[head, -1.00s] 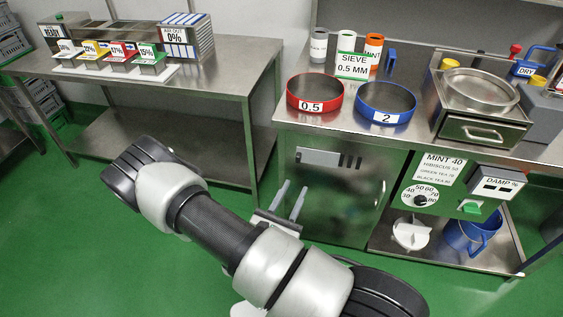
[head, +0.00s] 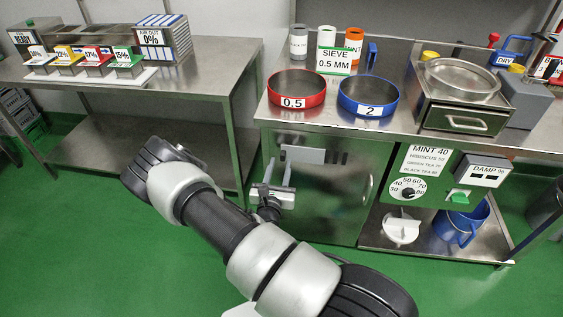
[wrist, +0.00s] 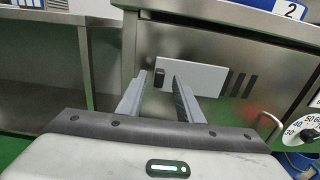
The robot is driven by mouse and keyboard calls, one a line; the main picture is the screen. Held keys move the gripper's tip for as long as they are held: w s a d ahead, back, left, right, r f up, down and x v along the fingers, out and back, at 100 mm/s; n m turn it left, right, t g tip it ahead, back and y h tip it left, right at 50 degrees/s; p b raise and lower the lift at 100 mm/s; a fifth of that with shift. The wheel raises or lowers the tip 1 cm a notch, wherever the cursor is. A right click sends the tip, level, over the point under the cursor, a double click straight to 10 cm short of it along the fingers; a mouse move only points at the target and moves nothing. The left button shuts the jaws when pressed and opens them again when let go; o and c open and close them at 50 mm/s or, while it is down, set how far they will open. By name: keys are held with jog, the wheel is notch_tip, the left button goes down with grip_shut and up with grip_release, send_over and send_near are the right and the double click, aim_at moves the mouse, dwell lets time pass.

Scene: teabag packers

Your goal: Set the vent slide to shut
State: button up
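The vent slide is a pale flat plate (head: 305,155) on the front of the steel cabinet under the sieves; it also shows in the wrist view (wrist: 205,75). A dark upright tab (wrist: 159,77) is at the plate's left end. Several dark vent slots (wrist: 241,85) lie uncovered just right of the plate. My gripper (head: 278,168) is in front of the plate's left end, its two fingers apart with nothing held. In the wrist view, the tab shows between the fingertips (wrist: 160,78); how far they are from it is hard to tell.
A red sieve (head: 296,100) and a blue sieve (head: 368,108) stand on the counter above. The cabinet door handle (head: 367,188) and a dial panel (head: 408,190) are to the right. A side table (head: 216,70) stands at left. Green floor is clear in front.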

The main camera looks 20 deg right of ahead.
aim_at(282, 156)
jog(key=shift+x, duration=1.65)
grip_shut()
